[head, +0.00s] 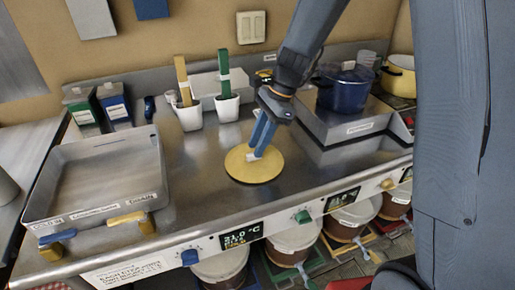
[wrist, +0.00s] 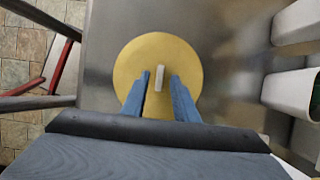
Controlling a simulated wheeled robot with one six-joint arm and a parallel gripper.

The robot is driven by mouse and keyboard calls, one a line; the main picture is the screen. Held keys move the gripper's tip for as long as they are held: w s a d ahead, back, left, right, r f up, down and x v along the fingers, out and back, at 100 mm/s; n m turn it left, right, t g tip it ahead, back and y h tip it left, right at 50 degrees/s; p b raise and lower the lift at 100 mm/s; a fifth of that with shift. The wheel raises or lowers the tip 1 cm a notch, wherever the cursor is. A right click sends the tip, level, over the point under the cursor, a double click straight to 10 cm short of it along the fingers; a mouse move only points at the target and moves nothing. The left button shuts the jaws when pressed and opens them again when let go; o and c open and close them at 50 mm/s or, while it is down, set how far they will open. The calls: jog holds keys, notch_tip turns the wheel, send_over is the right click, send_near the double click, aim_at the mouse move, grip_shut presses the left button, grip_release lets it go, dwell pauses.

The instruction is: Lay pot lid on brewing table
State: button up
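The pot lid is a round yellow disc (head: 252,170) with a small white handle; it appears to lie flat on the steel brewing table (head: 310,180), near the front edge at the middle. It also shows in the wrist view (wrist: 159,50), with its white handle (wrist: 159,78) at the centre. My gripper (head: 259,145) is over the lid, pointing down. In the wrist view its two blue fingers (wrist: 160,80) stand either side of the handle, with a narrow gap on both sides. It is open and holds nothing.
A steel sink tray (head: 105,180) is at left. Two white cups (head: 227,107) with tall sticks stand behind the lid. A blue pot (head: 343,92) sits on a raised steel block at right; a yellow pot (head: 398,78) is beyond it. Several lidded buckets (head: 292,243) stand below the front edge.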

jog(key=b+v, duration=0.2)
jog(key=v, duration=0.8)
jog(key=s+d+f+n+t+h, duration=0.1)
jog(key=s+d+f+n+h, duration=0.1)
jog(key=s+d+f+n, duration=0.3)
jog(key=s+d+f+n+t+h, duration=0.1)
jog(key=s+d+f+n, duration=0.4)
jog(key=s+n, duration=0.5)
jog(key=shift+s+f+h, duration=0.35)
jog(key=shift+s+h, duration=0.25)
jog(key=shift+s, duration=0.3)
jog(key=shift+w+d, duration=0.15)
jog(key=shift+c, duration=0.6)
